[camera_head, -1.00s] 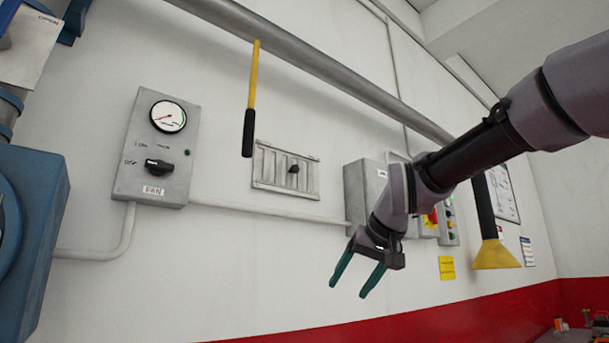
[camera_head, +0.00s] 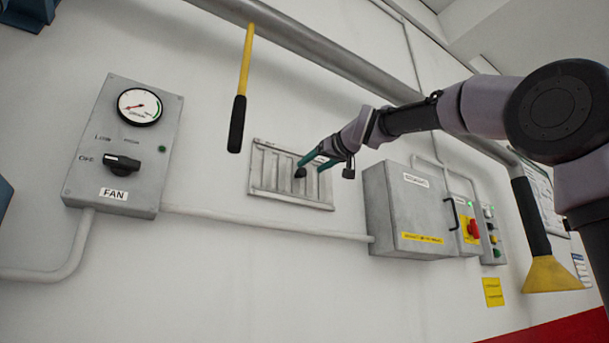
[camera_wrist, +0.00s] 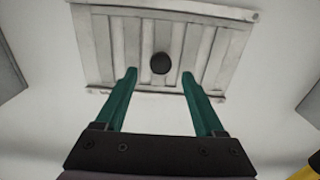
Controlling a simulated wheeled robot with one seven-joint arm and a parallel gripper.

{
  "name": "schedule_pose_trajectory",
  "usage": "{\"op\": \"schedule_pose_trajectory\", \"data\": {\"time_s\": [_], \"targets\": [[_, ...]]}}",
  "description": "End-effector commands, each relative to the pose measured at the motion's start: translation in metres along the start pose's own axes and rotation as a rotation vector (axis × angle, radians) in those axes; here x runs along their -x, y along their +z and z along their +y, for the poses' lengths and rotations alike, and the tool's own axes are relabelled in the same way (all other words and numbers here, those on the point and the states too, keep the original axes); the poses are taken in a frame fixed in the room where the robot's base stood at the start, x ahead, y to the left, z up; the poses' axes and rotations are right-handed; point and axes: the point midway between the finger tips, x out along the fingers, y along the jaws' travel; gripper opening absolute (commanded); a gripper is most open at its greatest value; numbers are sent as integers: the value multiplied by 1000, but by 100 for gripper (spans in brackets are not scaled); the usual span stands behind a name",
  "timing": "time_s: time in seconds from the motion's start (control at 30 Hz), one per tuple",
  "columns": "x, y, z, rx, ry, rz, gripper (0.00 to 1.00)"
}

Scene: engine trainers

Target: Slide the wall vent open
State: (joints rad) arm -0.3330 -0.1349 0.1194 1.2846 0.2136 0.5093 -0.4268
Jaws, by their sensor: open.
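The wall vent (camera_head: 265,172) is a pale grey slatted panel on the white wall, with a small black knob (camera_head: 299,172) on its front. In the wrist view the vent (camera_wrist: 103,50) fills the upper middle, and the round knob (camera_wrist: 160,63) sits near its centre. The slats look closed, with no clear dark gaps. My gripper (camera_head: 310,166) is in front of the vent at the knob. In the wrist view its green fingers (camera_wrist: 158,75) are open, one on each side of the knob, with gaps on both sides. I cannot tell whether the tips reach the knob's depth.
A grey fan control box (camera_head: 120,150) with a gauge and dial is left of the vent. A yellow lever with black grip (camera_head: 237,125) hangs above left. A grey cabinet (camera_head: 405,210) stands close on the right. A conduit (camera_head: 260,223) runs below, a thick pipe above.

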Motion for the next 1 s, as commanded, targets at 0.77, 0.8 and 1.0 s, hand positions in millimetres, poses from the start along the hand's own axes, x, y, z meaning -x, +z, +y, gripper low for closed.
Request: {"op": "schedule_pose_trajectory", "data": {"time_s": [0.77, 0.8, 1.0], "targets": [[-65, 0, 0, -1, 0, 0, 67], [-65, 0, 0, -1, 0, 0, 52], [-65, 0, 0, -1, 0, 0, 0]]}}
